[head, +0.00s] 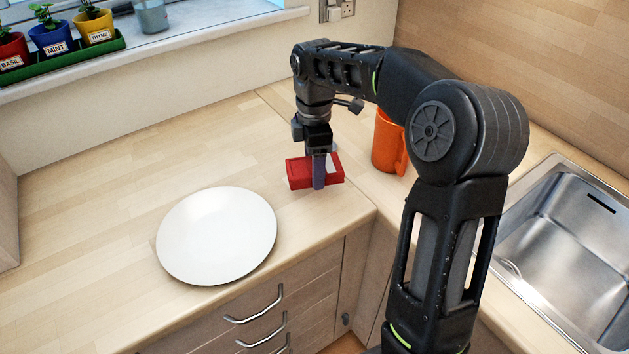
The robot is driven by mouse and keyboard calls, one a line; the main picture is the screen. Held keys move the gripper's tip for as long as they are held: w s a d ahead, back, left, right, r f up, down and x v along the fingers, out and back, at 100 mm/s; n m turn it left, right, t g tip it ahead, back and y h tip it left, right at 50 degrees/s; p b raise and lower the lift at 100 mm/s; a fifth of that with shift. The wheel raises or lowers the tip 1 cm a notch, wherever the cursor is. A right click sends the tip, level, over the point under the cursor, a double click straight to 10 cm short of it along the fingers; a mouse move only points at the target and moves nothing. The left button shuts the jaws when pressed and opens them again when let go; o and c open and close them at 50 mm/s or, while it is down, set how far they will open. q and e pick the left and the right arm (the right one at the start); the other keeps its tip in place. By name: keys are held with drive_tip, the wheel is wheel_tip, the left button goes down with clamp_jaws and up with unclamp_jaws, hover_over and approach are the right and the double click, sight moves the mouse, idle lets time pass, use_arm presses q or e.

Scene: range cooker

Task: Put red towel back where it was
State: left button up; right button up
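A red, flat, block-like thing (300,174) with a pale patch at its right side lies on the wooden counter near the inner corner. I cannot tell for sure whether it is the folded red towel. My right gripper (318,182) points straight down at it. One bluish finger shows in front of the red thing's near side; the other finger is hidden. I cannot tell whether the fingers press on it. My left gripper is not in view.
A white plate (217,235) lies left of the red thing, near the counter's front edge. An orange mug (386,145) stands to its right, partly behind my arm. A steel sink (570,255) is at the right. Potted herbs (52,38) stand on the windowsill. The left counter is clear.

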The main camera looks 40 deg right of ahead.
drive_tip(key=shift+f, duration=0.5)
drive_tip(key=shift+f, duration=0.1)
wheel_tip(320, 180, down, 3)
drive_tip(key=shift+f, duration=0.25)
drive_tip(key=shift+f, duration=0.2)
drive_tip(key=o, duration=1.2)
drive_tip(key=shift+r, duration=0.15)
